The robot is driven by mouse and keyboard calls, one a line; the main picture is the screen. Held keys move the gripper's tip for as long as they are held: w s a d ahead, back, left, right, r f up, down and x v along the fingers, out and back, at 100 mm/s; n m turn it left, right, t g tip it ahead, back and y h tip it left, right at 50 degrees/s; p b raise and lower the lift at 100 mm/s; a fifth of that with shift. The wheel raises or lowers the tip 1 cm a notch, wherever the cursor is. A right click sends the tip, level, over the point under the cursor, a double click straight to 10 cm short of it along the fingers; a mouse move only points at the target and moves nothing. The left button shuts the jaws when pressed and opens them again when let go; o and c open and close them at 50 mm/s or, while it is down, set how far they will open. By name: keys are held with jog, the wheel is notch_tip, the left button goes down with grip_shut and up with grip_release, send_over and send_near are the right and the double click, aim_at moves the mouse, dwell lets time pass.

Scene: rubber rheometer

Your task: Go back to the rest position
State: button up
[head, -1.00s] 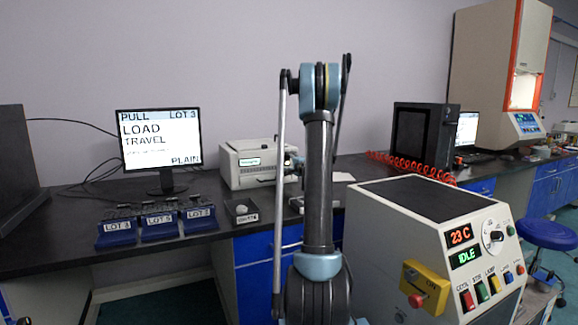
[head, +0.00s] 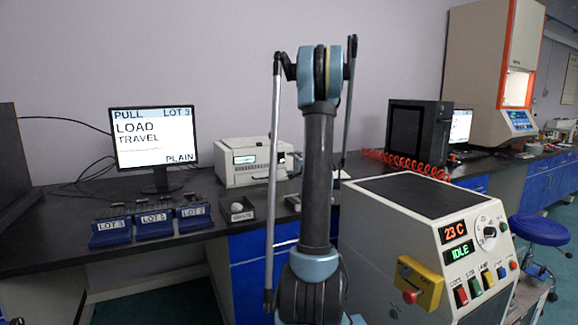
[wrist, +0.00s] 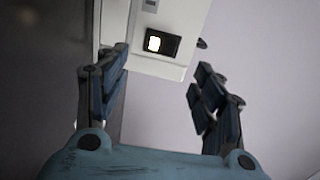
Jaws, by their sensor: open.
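My arm stands upright in the middle of the head view, and its gripper end is not visible there. In the wrist view my gripper (wrist: 160,80) is open and empty, its two dark blue fingers spread apart. Beyond the fingers is a pale casing (wrist: 172,28) with a small dark window holding a bright patch. The rheometer-like cream machine (head: 395,225) stands at the right in the head view, with its display reading 23 C and IDLE.
A monitor (head: 153,140) reads LOAD TRAVEL, LOT 3 and PLAIN. Several blue lot bins (head: 155,229) and a small dark tray (head: 238,216) sit along the bench front. A white printer-like device (head: 235,165) stands behind. A blue stool (head: 541,229) is at the far right.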

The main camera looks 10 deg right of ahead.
jog(key=shift+v, duration=0.75)
jog(key=s+a+n+g+y, duration=0.35)
jog(key=s+a+n, duration=0.25)
jog(key=s+a, duration=0.45)
jog(key=s+a+f+n+g, duration=0.1)
jog(key=s+a, duration=0.2)
jog(key=s, duration=0.1)
jog(key=s+a+f+n+g, duration=0.1)
jog(key=s+a+n+g, duration=0.1)
jog(key=s+a, duration=0.1)
jog(key=s+a+f+n+g+h, duration=0.1)
jog(key=s+a+f+g, duration=0.1)
jog(key=s, duration=0.3)
jog(key=shift+s+a+f, duration=0.15)
jog(key=shift+s+a, duration=0.25)
jog(key=shift+a, duration=0.1)
jog(key=s+d+f+n+g+h, duration=0.1)
jog(key=s+f, duration=0.3)
jog(key=s, duration=0.5)
jog(key=s+d+f+n+g+h, duration=0.2)
jog(key=s+f+n+g+h, duration=0.1)
jog(key=s, duration=0.6)
jog(key=s+d+f+n+g+h, duration=0.1)
jog(key=s+d+f+g+h, duration=0.1)
jog(key=s+f, duration=0.3)
jog(key=s, duration=0.4)
jog(key=shift+s+n, duration=0.4)
jog(key=shift+f+g, duration=0.15)
jog(key=shift+g, duration=0.1)
